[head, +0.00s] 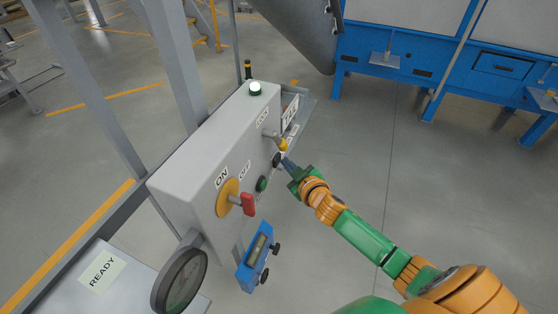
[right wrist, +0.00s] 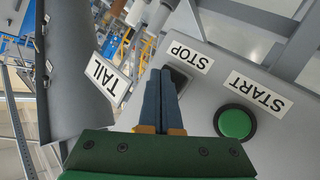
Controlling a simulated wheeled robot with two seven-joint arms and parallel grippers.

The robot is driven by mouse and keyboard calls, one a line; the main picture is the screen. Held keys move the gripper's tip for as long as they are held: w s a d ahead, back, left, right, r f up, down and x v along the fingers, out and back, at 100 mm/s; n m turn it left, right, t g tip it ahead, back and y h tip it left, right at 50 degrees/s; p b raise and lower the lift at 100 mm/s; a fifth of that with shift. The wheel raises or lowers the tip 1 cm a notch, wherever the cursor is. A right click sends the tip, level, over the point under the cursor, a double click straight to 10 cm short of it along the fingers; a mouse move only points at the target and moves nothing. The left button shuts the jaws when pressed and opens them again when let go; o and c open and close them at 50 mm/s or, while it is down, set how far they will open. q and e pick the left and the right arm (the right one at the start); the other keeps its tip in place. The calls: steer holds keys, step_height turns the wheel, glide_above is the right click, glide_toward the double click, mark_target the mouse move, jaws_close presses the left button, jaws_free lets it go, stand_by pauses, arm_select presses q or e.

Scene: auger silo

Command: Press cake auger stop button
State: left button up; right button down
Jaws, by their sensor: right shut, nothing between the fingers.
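The grey control box (head: 195,150) stands at the left centre of the head view. The stop button (head: 276,159) shows as a dark round shape on its face. In the right wrist view, the dark stop button (right wrist: 180,78) sits by the STOP label (right wrist: 188,56), partly hidden behind my fingers. My right gripper (head: 286,162) is shut and empty, its blue fingertips (right wrist: 162,72) right at the button. I cannot tell whether they touch it. The green start button (right wrist: 235,122) is to the right, by the START label (right wrist: 258,94). My left gripper is not in view.
A yellow and red ON/OFF switch (head: 230,199), a blue device with black knobs (head: 254,258) and a round gauge (head: 180,282) are near the box. A TAIL label (right wrist: 106,79) is left of the fingers.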

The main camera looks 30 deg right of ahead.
steer(key=shift+w+a, duration=0.25)
stand_by(0.4)
stand_by(0.3)
steer(key=shift+s+d+p, duration=0.3)
steer(key=shift+s+d, duration=0.25)
steer(key=shift+s, duration=0.1)
steer(key=s+d+p, duration=0.1)
steer(key=s+d, duration=0.2)
steer(key=shift+s+d, duration=0.1)
steer(key=shift+s, duration=0.3)
steer(key=shift+f, duration=0.1)
stand_by(0.4)
